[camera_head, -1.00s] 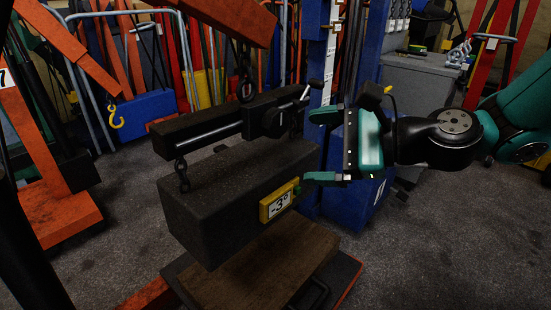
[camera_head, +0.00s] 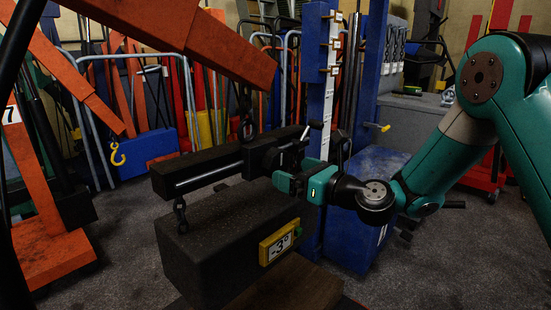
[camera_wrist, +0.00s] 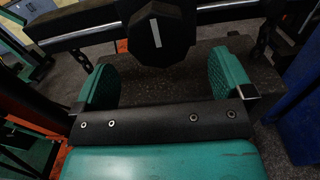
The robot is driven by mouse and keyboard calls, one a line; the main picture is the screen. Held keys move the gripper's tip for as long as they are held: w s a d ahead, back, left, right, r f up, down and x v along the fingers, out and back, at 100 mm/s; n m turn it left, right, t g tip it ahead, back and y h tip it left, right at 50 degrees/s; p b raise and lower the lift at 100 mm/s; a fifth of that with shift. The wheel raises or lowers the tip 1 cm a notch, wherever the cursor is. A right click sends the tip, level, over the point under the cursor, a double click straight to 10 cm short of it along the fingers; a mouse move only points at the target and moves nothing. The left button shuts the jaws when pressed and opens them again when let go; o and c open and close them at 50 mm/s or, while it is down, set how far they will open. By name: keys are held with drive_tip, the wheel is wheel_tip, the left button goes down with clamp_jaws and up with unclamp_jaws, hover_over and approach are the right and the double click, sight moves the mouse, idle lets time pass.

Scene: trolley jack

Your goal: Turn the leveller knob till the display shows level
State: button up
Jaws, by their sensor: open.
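The leveller is a black beam with a bright rod (camera_head: 208,175), hung from an orange crane arm by a chain and hook. Its dark, many-sided knob (camera_wrist: 158,36) has a white mark, nearly upright in the wrist view. A dark block (camera_head: 205,235) hangs under the leveller. The yellow-framed display (camera_head: 277,246) on the block reads -3°. My gripper (camera_head: 285,181) is open at the knob's front. In the wrist view its two green fingers stand apart, left and right, with the knob ahead between them. I see no finger touching it. In the head view the gripper partly hides the knob.
The orange crane arm (camera_head: 190,38) slopes above the leveller. A blue post (camera_head: 318,80) and blue box (camera_head: 375,195) stand close behind my gripper. A wooden board (camera_head: 290,287) lies under the block. Grey floor is open at the lower right.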

sight(281, 167)
drive_tip(key=x, duration=0.6)
drive_tip(key=shift+a+p, duration=0.1)
drive_tip(key=shift+p, duration=0.25)
drive_tip(key=c, duration=0.9)
drive_tip(key=shift+n, duration=0.4)
